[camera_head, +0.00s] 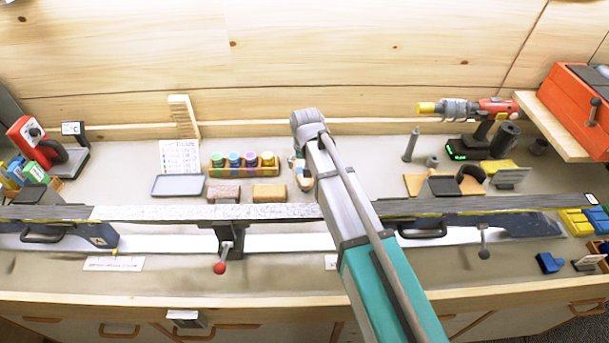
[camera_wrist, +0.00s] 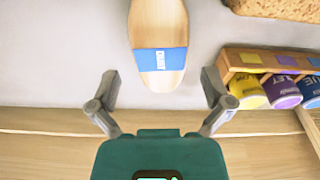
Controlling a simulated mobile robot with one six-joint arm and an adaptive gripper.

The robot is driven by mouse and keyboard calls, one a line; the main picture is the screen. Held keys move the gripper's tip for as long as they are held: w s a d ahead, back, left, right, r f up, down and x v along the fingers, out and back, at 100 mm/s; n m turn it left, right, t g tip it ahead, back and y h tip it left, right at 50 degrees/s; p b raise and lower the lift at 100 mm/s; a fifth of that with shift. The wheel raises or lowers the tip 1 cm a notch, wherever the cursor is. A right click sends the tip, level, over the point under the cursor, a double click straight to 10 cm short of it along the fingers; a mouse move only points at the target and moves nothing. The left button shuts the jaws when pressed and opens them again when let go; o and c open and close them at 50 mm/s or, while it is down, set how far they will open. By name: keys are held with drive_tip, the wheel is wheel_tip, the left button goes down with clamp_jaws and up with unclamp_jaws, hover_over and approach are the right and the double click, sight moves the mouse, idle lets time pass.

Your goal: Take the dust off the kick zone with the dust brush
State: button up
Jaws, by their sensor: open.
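The dust brush (camera_wrist: 158,40) lies on the bench, with its pale wooden handle and blue DUST label facing me in the wrist view. Its far end is cut off by the frame's top. In the head view it shows as a small piece (camera_head: 304,180) beside my arm. My gripper (camera_wrist: 160,75) is open, its fingers apart on either side of the handle's end, holding nothing. The gripper is hidden behind my arm in the head view. The ski (camera_head: 60,212) lies clamped along the bench; its middle stretch, the kick zone (camera_head: 200,212), looks speckled whitish.
A wooden rack of coloured jars (camera_head: 243,163) stands left of the brush, with cork blocks (camera_head: 269,193) in front. A clamp with a red knob (camera_head: 219,268) is under the ski. Tools and a red-and-yellow drill-like device (camera_head: 470,107) stand right.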

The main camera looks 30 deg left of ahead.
drive_tip(key=shift+w+a+f+b, duration=0.1)
drive_tip(key=shift+w+f+b, duration=0.05)
drive_tip(key=shift+f+b, duration=0.7)
drive_tip(key=shift+w+a+f+b, duration=0.1)
drive_tip(key=shift+f+b, duration=0.8)
drive_tip(key=shift+w+a+f+b, duration=0.1)
drive_tip(key=shift+w+f+b, duration=0.05)
drive_tip(key=shift+f+b, duration=0.7)
drive_tip(key=c, duration=1)
